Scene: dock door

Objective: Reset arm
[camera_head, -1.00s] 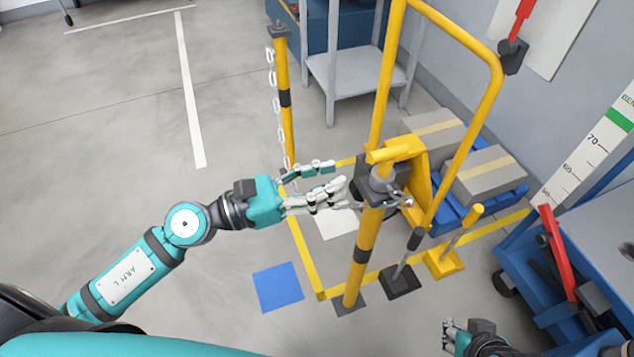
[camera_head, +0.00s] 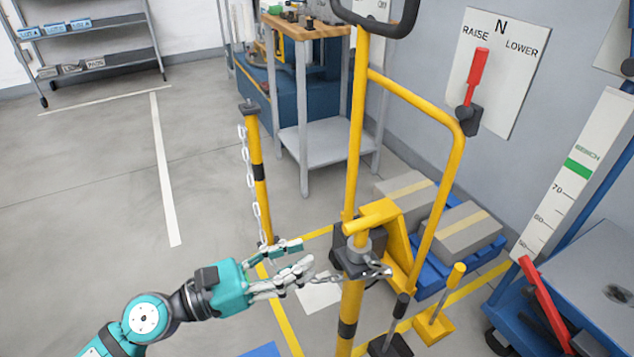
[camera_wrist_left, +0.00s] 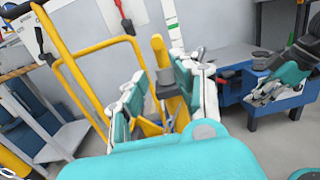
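In the left wrist view the open fingers (camera_wrist_left: 158,98) stand either side of the yellow post (camera_wrist_left: 165,65). My right gripper (camera_wrist_left: 285,85) shows at the right of the left wrist view, too small to judge its fingers. It is out of the head view.
A yellow-framed pallet truck (camera_head: 455,130) stands behind the post, with boxes (camera_head: 463,232) on a blue pallet. A chain hangs from a left post (camera_head: 256,175). A red lever (camera_head: 478,70) is on the wall panel. A blue cart is at lower right. Floor at left is clear.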

